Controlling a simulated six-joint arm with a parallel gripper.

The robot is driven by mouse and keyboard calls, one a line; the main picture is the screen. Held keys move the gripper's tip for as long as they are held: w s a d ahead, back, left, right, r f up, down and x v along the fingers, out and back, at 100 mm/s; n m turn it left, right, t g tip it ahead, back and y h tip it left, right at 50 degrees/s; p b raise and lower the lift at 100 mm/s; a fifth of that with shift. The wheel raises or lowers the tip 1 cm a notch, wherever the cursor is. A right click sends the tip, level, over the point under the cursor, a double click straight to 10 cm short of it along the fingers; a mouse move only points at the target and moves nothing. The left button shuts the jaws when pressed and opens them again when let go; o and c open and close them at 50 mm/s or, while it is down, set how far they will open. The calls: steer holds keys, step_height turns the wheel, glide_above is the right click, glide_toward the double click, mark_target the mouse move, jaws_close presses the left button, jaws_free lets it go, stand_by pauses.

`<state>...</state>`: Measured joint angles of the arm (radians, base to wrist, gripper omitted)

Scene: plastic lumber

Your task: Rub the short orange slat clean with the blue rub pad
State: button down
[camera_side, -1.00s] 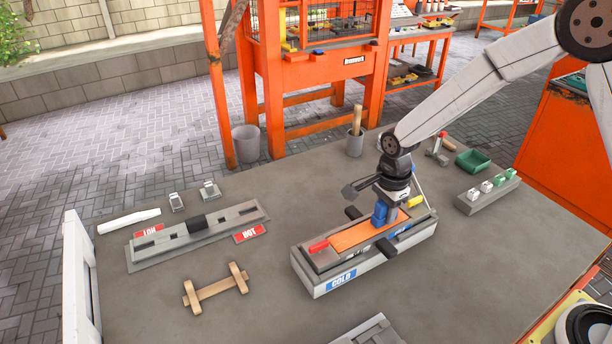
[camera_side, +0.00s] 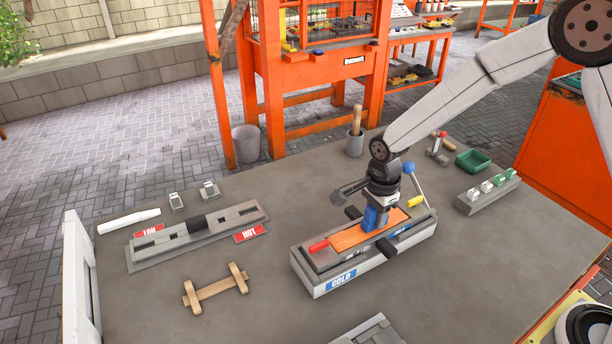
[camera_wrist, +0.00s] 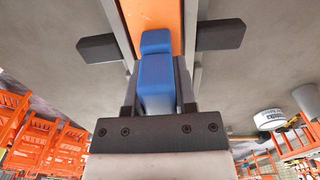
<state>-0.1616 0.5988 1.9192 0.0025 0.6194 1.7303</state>
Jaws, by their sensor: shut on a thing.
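The short orange slat (camera_side: 352,238) lies flat in the grey holder (camera_side: 320,281) with the blue COLD label. It also shows in the wrist view (camera_wrist: 150,14). The blue rub pad (camera_side: 371,217) is in my gripper (camera_side: 375,208), upright, its lower end at the slat's top face; it looks in contact. In the wrist view my gripper (camera_wrist: 158,100) is shut on the blue pad (camera_wrist: 156,70), which covers part of the slat. I cannot make out any dirt on the slat.
A grey HOT fixture (camera_side: 195,238) lies left, a wooden piece (camera_side: 216,289) in front.

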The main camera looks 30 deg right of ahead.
mark_target(345, 240)
steer(key=shift+s+a+f, duration=0.1)
steer(key=shift+s+a, duration=0.05)
steer(key=shift+a, duration=0.5)
steer(key=shift+s+a, duration=0.15)
steer(key=shift+a, duration=0.45)
steer(key=shift+w+a, duration=0.1)
steer(key=shift+w+a+r, duration=0.1)
steer(key=shift+a, duration=0.5)
steer(key=shift+w+a+r, duration=0.1)
steer(key=shift+a, duration=0.5)
steer(key=shift+a, duration=0.1)
steer(key=shift+a+f, duration=0.1)
steer(key=shift+a, duration=1.1)
steer(key=shift+s+f, duration=0.1)
steer(key=shift+f, duration=0.1)
steer(key=shift+r, duration=0.15)
